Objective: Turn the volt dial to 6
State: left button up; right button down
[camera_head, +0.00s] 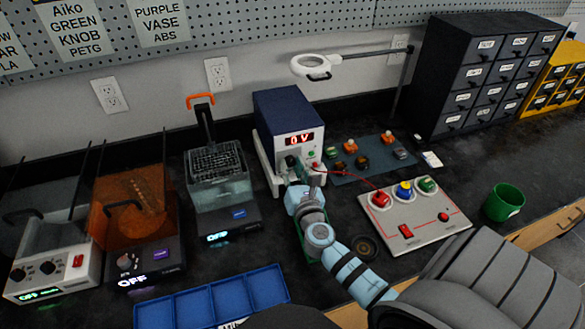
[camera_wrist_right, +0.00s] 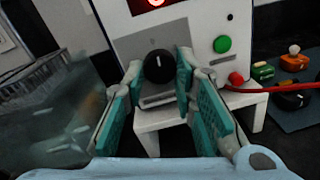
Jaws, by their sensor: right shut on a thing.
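The blue and white power supply (camera_head: 287,112) stands at the back middle, and its red display (camera_head: 301,138) reads 0 V. Its black volt dial (camera_wrist_right: 158,66) has a white pointer mark that looks close to upright. My right gripper (camera_head: 294,172) is at the front face of the supply, and its arm and fingers mostly hide the dial in the head view. In the wrist view its teal fingers (camera_wrist_right: 157,82) stand on both sides of the dial, shut on it. My left gripper is out of view.
A green button (camera_wrist_right: 222,44) and a red plug with a red cable (camera_wrist_right: 255,89) are right of the dial. A switch panel (camera_head: 415,218) lies to the right. A glass-sided machine (camera_head: 221,180) stands to the left. A blue tray (camera_head: 175,312) is in front.

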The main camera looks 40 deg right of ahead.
jog(key=m, duration=0.6)
jog(key=shift+m, duration=0.3)
jog(key=m, duration=0.2)
jog(key=m+b, duration=0.1)
jog(key=m, duration=0.2)
jog(key=shift+r+g+y, duration=0.1)
jog(key=shift+g+y, duration=0.2)
jog(key=shift+y, duration=0.1)
jog(key=m+b, duration=0.2)
jog(key=m, duration=0.3)
jog(key=shift+y, duration=0.3)
jog(key=m+b, duration=0.2)
jog(key=m, duration=0.3)
jog(key=shift+s+d+y, duration=0.1)
jog(key=shift+y, duration=0.2)
jog(key=c, duration=1.4)
grip_release()
jog(key=shift+c, duration=0.2)
jog(key=shift+o, duration=0.6)
jog(key=shift+r, duration=0.1)
